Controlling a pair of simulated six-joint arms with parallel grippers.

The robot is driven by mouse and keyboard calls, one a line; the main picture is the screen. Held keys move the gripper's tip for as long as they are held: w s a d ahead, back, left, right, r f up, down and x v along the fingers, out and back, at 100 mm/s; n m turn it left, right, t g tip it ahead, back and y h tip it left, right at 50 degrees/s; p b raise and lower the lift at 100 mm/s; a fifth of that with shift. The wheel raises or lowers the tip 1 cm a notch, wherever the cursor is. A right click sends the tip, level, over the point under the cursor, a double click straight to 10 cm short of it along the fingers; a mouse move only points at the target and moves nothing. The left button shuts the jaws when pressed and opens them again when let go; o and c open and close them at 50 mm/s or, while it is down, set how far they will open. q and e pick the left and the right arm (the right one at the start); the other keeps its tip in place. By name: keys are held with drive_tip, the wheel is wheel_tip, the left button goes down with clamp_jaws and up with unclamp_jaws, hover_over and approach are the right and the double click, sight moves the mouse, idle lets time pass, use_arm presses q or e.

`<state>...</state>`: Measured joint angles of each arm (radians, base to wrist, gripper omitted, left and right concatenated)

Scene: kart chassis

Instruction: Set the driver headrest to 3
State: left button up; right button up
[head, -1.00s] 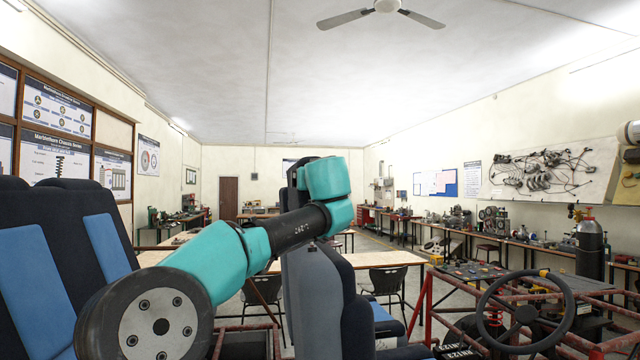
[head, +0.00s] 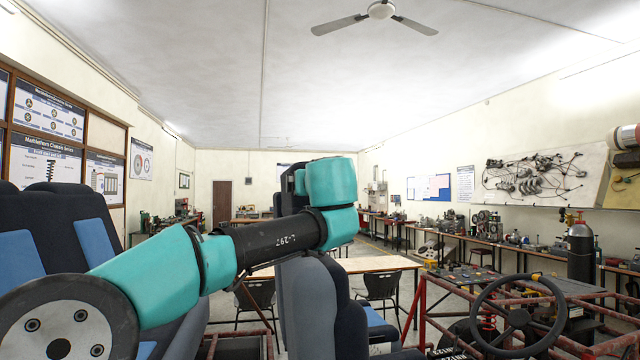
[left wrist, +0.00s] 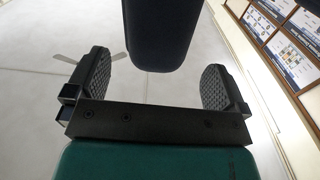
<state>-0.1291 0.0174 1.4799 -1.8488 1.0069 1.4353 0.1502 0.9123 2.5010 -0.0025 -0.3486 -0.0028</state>
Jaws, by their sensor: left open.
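The driver seat (head: 310,300) stands in the middle of the head view, its dark grey back seen from the side and a blue cushion beyond. Its headrest is mostly hidden behind my left arm; a dark part at the top of the seat, beside the teal wrist, may be headrest or gripper. In the left wrist view the dark headrest (left wrist: 155,35) reaches down from the top edge between the jaws. My left gripper (left wrist: 158,72) is open, a finger either side of it, with gaps showing on both sides. The headrest's height marks do not show. My right gripper is out of view.
A steering wheel (head: 518,315) and red tube frame stand at the right. Dark seats with blue panels (head: 97,248) are at the left. Tables (head: 375,264) and chairs stand behind the driver seat. My left arm crosses the middle of the view.

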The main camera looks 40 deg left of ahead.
use_arm(q)
drive_tip(key=v, duration=0.9)
drive_tip(key=shift+s+d, duration=0.1)
drive_tip(key=w+d+f+m+h, duration=0.35)
drive_tip(key=w+f, duration=0.35)
drive_tip(key=f, duration=0.4)
drive_tip(key=w+d+f+m+h, duration=0.35)
drive_tip(key=w+f, duration=0.25)
drive_tip(key=f, duration=0.4)
drive_tip(key=w+d+f+m+g+h, duration=0.2)
drive_tip(key=d+f+g+h, duration=0.1)
drive_tip(key=f, duration=1.1)
drive_tip(key=w+d+f+m+g+h, duration=0.1)
drive_tip(key=d+f+m+g+h, duration=0.15)
drive_tip(key=f, duration=1.25)
drive_tip(key=s+d+f+g+h, duration=0.1)
drive_tip(key=s+d+f+h, duration=0.1)
drive_tip(key=s+f, duration=0.65)
drive_tip(key=s+d+f+n+g+h, duration=0.1)
drive_tip(key=s+d+f+g+h, duration=0.15)
drive_tip(key=f, duration=1.15)
drive_tip(key=s+d+f+g+h, duration=0.1)
drive_tip(key=s+d+f, duration=0.2)
drive_tip(key=s+f, duration=0.55)
drive_tip(key=s+a+f+n, duration=0.1)
drive_tip(key=s+f+n, duration=0.1)
drive_tip(key=s+f, duration=0.6)
drive_tip(key=shift+s+f, duration=0.4)
drive_tip(key=shift+f, duration=0.4)
